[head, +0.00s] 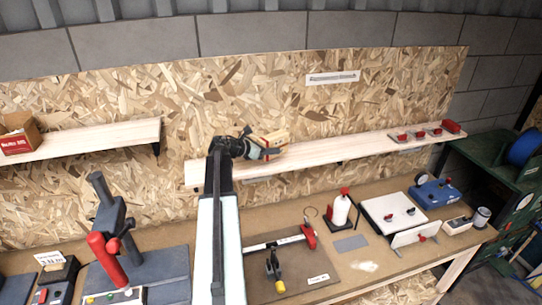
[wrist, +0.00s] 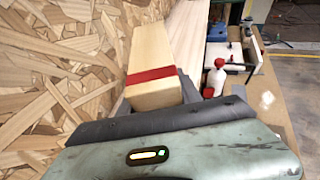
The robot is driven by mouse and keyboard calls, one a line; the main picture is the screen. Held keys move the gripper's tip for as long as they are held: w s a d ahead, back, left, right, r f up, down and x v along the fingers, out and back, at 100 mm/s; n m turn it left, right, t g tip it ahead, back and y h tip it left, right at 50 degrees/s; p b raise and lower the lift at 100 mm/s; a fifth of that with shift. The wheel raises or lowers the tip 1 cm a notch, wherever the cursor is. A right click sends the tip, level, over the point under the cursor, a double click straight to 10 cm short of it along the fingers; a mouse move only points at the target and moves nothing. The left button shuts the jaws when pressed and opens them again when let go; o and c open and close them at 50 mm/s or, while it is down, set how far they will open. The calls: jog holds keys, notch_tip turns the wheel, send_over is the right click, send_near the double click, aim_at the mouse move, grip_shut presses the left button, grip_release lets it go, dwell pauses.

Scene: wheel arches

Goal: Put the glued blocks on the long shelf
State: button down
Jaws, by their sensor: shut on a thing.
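My gripper (head: 266,146) is shut on a pale wooden block with a red band (head: 274,138). In the wrist view the block (wrist: 150,55) sticks out from between the dark jaws (wrist: 155,108), with the red band across it near the jaws. The long shelf (head: 330,153) is a pale board on the chipboard wall. The held block is at the left part of this shelf; I cannot tell whether it touches it. The shelf (wrist: 193,42) also runs away beside the block in the wrist view.
Several small red-and-grey items (head: 420,134) stand at the shelf's right end; its middle is bare. A shorter shelf (head: 100,138) with a red box (head: 18,140) is at left. Below, the bench holds a white bottle (head: 341,210), a white board (head: 393,212) and a blue tool (head: 435,193).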

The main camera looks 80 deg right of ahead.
jog(key=shift+d, duration=0.5)
notch_tip(320, 180, down, 4)
jog(key=b, duration=0.4)
jog(key=c, duration=0.8)
grip_release()
jog(key=shift+r, duration=0.1)
jog(key=shift+r, duration=0.1)
jog(key=shift+w+a+r+p, duration=0.15)
jog(key=shift+a+r+p, duration=0.1)
jog(key=shift+p, duration=0.2)
jog(key=p+v, duration=0.4)
jog(key=v, duration=0.6)
jog(key=shift+w+a+r, duration=0.1)
jog(key=shift+w+a, duration=0.05)
jog(key=shift+a, duration=0.1)
jog(key=shift+w+a, duration=0.3)
